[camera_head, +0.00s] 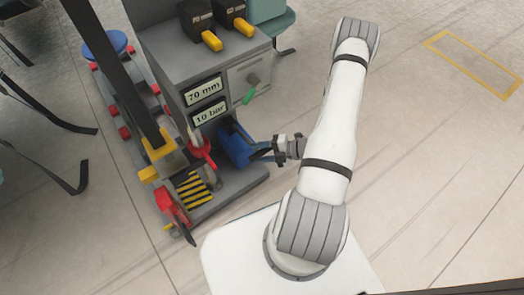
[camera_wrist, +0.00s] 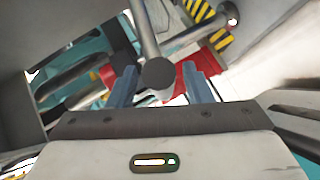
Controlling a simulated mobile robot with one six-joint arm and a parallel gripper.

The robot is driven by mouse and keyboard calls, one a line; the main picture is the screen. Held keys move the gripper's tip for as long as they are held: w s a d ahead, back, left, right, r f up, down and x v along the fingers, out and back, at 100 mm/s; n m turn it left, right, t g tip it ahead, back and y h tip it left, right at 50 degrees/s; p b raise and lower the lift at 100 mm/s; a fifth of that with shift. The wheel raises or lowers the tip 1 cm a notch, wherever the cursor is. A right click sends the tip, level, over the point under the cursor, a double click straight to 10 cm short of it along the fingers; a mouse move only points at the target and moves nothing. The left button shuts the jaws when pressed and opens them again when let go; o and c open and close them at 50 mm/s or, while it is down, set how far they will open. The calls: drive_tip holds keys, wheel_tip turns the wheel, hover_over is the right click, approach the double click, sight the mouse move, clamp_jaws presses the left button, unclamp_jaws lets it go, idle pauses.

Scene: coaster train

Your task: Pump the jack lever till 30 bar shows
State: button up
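The grey cabinet (camera_head: 170,65) carries two readouts: one shows 70 mm, and the pressure readout (camera_head: 209,114) below it shows 10 bar. In the wrist view a grey rod with a dark round end, seemingly the jack lever (camera_wrist: 157,74), points towards my gripper (camera_wrist: 160,85). Its end appears between my two blue-grey fingers, with a gap on each side. The fingers are apart and not closed on it. In the head view my gripper (camera_head: 266,153) is beside a blue body (camera_head: 236,145) at the cabinet's lower right. The lever cannot be clearly picked out there.
A red fitting (camera_head: 201,152) and a yellow-black striped plate (camera_head: 193,190) are left of the blue body. A dark beam (camera_head: 115,75) stands at left. The floor at right is clear.

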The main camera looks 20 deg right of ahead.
drive_tip(key=shift+s+d+r, duration=0.1)
drive_tip(key=shift+d+r, duration=0.05)
drive_tip(key=p+v, duration=0.2)
drive_tip(key=v, duration=0.4)
drive_tip(key=shift+d, duration=0.1)
drive_tip(key=shift+s+d+r+p, duration=0.1)
drive_tip(key=shift+s+d+p, duration=0.25)
drive_tip(key=shift+d, duration=0.15)
drive_tip(key=shift+w+r, duration=0.1)
drive_tip(key=shift+c, duration=0.3)
idle(1.9)
